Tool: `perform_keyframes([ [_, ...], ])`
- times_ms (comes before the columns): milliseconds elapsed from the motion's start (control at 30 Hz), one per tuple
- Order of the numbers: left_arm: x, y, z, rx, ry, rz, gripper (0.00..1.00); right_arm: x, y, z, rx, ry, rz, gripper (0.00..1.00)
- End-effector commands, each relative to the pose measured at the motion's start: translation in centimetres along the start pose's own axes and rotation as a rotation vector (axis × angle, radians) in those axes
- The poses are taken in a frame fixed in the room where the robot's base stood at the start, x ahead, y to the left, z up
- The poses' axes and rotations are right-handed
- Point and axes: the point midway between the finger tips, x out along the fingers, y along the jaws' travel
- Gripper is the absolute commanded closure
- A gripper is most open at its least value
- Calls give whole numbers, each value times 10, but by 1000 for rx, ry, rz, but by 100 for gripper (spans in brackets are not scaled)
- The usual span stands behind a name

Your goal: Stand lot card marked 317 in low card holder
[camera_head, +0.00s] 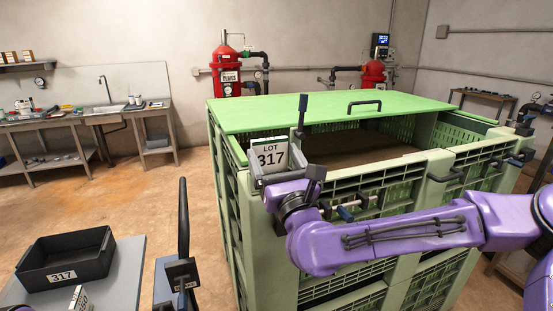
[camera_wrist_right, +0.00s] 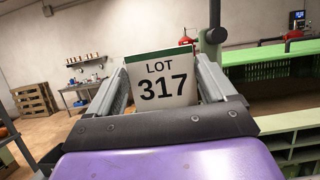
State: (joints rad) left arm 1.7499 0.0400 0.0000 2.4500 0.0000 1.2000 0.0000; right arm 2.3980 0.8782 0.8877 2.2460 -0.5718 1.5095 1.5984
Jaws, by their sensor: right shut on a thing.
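The white lot card (camera_head: 269,158), with a green top edge, reads LOT 317. It also fills the middle of the right wrist view (camera_wrist_right: 160,82), upright and facing the camera. My right gripper (camera_head: 268,170) is shut on the card, its grey fingers along the card's two sides. In the head view, the card is raised in front of the near left corner of the green crate. I cannot make out the low card holder for certain.
A dark upright post (camera_head: 183,222) stands beside the table. The large green crate (camera_head: 232,215) is partly covered by a lid (camera_head: 300,115).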

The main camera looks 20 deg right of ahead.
Motion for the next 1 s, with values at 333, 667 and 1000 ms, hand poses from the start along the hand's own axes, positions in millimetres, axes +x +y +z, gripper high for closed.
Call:
perform_keyframes([
  [333,0,0,0,0,0,0,56,0,-1,0,0,-1,-3,0],
  [667,0,0,0,0,0,0,56,1,-2,1,1,-1,-6,0],
  [1000,0,0,0,0,0,0,56,1,-3,1,1,-2,-8,0],
])
